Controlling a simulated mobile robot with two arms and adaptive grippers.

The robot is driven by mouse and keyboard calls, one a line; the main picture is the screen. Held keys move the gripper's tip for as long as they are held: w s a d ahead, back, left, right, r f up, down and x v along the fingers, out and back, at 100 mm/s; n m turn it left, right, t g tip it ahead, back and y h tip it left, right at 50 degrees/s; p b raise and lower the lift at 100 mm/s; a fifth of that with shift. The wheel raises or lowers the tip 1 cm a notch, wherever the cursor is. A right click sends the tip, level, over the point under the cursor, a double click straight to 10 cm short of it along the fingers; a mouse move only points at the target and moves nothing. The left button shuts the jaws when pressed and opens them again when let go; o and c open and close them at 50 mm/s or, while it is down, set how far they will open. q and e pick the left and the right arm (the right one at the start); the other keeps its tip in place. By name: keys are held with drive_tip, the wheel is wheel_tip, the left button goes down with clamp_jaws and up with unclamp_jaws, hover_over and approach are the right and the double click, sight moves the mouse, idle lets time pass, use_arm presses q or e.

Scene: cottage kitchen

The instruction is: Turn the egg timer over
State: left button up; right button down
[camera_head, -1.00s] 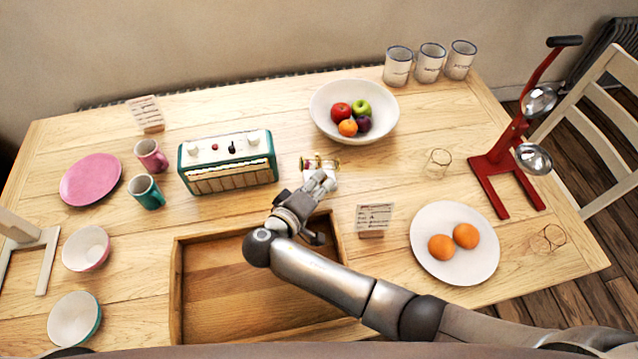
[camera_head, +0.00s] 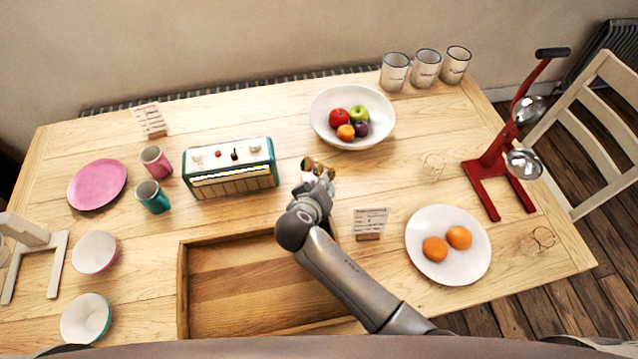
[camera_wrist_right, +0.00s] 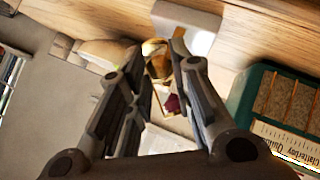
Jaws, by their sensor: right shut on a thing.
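The egg timer (camera_head: 318,166) is a small brass-ended piece beyond the tray, right of the radio. It looks tilted, and its lower part is hidden by my fingers. In the right wrist view its brass end (camera_wrist_right: 157,62) and some dark red inside show between the fingers. My right gripper (camera_head: 318,177) is shut on the timer; its two fingers (camera_wrist_right: 152,88) lie on either side of it. I cannot tell whether the timer touches the table. My left gripper is not in view.
The teal radio (camera_head: 230,168) stands close to the left of the timer. The white fruit bowl (camera_head: 377,138) is behind it. A wooden tray (camera_head: 183,300) and a small card stand (camera_head: 369,222) are in front.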

drive_tip(key=shift+w+d+r+m+g+y+p, duration=0.1)
drive_tip(key=shift+d+m+g+y+p, duration=0.15)
drive_tip(key=shift+m+y+p, duration=0.6)
drive_tip(key=shift+d+m+g+y+p, duration=0.2)
drive_tip(key=shift+m+g+y+p, duration=0.15)
drive_tip(key=shift+y+p, duration=0.95)
drive_tip(key=shift+w+d+r+m+g+y+p, duration=0.1)
drive_tip(key=shift+d+m+g+y+p, duration=0.15)
drive_tip(key=shift+m+y+p, duration=0.6)
drive_tip(key=shift+f+y, duration=0.1)
drive_tip(key=shift+y, duration=0.4)
drive_tip(key=c, duration=1.3)
unclamp_jaws()
drive_tip(key=shift+a+n, duration=0.1)
drive_tip(key=shift+n, duration=0.15)
drive_tip(key=v, duration=1.2)
drive_tip(key=shift+s, duration=0.1)
